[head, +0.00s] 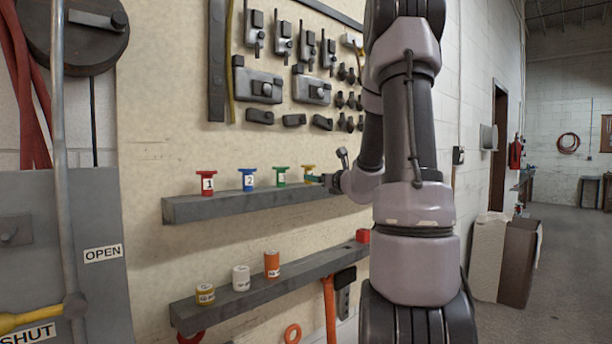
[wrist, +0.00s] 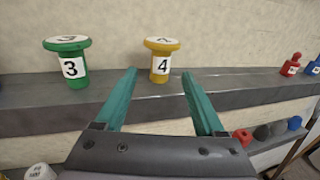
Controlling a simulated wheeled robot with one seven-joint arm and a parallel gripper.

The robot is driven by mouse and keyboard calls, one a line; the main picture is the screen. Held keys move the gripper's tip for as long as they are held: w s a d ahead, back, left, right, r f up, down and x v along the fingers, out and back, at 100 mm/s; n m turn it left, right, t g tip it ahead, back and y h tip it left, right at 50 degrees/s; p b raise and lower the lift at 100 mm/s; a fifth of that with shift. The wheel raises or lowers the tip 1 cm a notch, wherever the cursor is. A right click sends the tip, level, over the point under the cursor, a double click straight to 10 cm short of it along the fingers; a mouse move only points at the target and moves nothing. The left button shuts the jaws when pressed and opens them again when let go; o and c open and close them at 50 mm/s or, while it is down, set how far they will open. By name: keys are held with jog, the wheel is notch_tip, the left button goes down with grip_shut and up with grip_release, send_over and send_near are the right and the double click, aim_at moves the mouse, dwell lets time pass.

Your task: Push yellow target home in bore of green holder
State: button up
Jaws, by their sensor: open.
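The yellow piece (head: 308,169), a flanged spool labelled 4, stands upright on the upper ledge; it also shows in the wrist view (wrist: 161,47). The green piece (head: 281,175), a similar upright spool labelled 3, stands to its left, apart from it, and shows in the wrist view (wrist: 71,50). No bore in the green piece is visible. My gripper (wrist: 159,72) is open, its teal fingers spread left and right of the yellow piece in the wrist view. I cannot tell whether they touch it. In the head view my gripper (head: 317,178) is close beside it, partly hidden by my arm.
Red (head: 206,183) and blue (head: 248,180) spools stand left on the upper ledge (head: 225,207). The lower ledge (head: 240,303) holds yellow (head: 205,294), white (head: 241,278) and orange (head: 272,264) cylinders and a red block (head: 362,236). Red and blue pieces stand farther right (wrist: 291,66).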

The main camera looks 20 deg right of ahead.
aim_at(309, 183)
jog(key=w, duration=0.6)
jog(key=shift+w+a+r, duration=0.2)
jog(key=shift+a, duration=0.05)
jog(key=shift+c, duration=0.3)
grip_shut()
